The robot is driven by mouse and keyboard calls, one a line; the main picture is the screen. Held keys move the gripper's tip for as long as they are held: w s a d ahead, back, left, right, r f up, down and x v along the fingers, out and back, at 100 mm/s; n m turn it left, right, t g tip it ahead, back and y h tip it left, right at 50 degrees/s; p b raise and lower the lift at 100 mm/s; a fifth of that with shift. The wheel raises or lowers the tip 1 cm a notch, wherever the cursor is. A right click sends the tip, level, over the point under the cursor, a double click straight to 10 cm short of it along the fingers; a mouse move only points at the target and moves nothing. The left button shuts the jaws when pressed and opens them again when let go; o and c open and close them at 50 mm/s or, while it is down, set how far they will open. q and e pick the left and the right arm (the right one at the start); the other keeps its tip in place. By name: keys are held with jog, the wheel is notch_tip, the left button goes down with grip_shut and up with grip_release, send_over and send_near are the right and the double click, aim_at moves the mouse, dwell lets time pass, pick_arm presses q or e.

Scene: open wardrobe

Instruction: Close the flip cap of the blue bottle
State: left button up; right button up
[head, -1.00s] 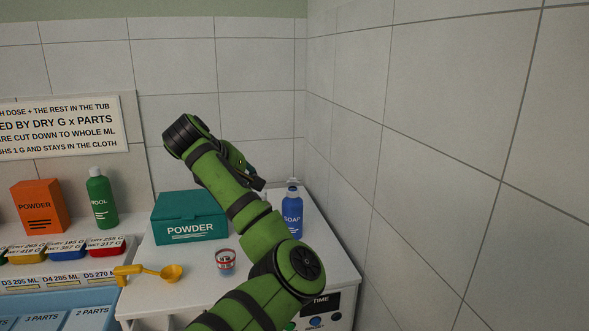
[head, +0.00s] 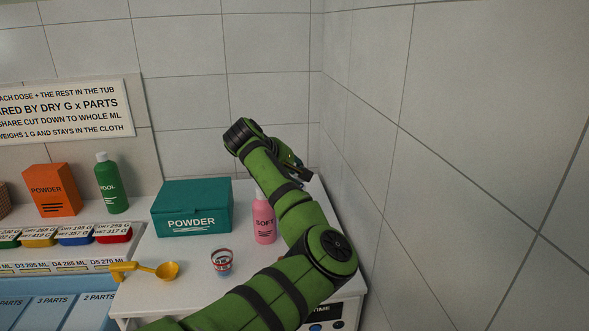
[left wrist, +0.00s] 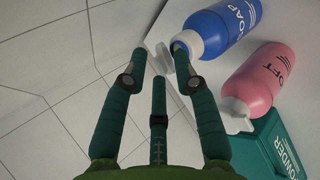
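The blue bottle (left wrist: 222,30), labelled SOAP, lies across the upper part of the left wrist view. Its white cap collar (left wrist: 188,43) points toward my gripper, and a pale flap (left wrist: 164,58), apparently the raised flip lid, stands out beside the collar. My left gripper (left wrist: 160,55) has its teal fingers spread. The right-hand fingertip is close to the cap, and the flap appears between the fingertips; contact cannot be told. In the head view, my left gripper (head: 291,165) is over the back right of the counter, and my arm hides the blue bottle. My right gripper is out of view.
A pink SOFT bottle (head: 264,222) stands left of my arm; it also shows in the left wrist view (left wrist: 262,75). A teal POWDER box (head: 190,210), a small cup (head: 221,262) and a yellow scoop (head: 150,270) share the counter. A tiled wall (head: 450,150) rises at right.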

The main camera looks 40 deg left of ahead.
pick_arm(q)
jog(key=shift+s, duration=0.1)
jog(key=shift+s+r, duration=0.1)
jog(key=shift+s, duration=0.15)
jog(key=c, duration=0.6)
jog(key=shift+s+d+f+m+t+y+b, duration=0.5)
jog(key=shift+f+t+b, duration=0.6)
jog(key=shift+b, duration=2.8)
jog(key=shift+s+d+f+m+t+y+b, duration=0.15)
jog(key=shift+f+m+t+y+b, duration=0.9)
jog(key=shift+b, duration=2.8)
jog(key=shift+s+d+f+n+t+y+b, duration=0.15)
jog(key=shift+s+d+f+t+y+b, duration=0.25)
jog(key=shift+t+b, duration=2.45)
pick_arm(e)
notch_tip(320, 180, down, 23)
jog(key=b, duration=0.2)
pick_arm(q)
jog(key=shift+a+f+g+h, duration=0.1)
jog(key=shift+g+h, duration=0.1)
jog(key=shift+g, duration=0.3)
jog(key=shift+a+g+h, duration=0.1)
jog(key=shift+g+h, duration=0.05)
jog(key=shift+g, duration=0.35)
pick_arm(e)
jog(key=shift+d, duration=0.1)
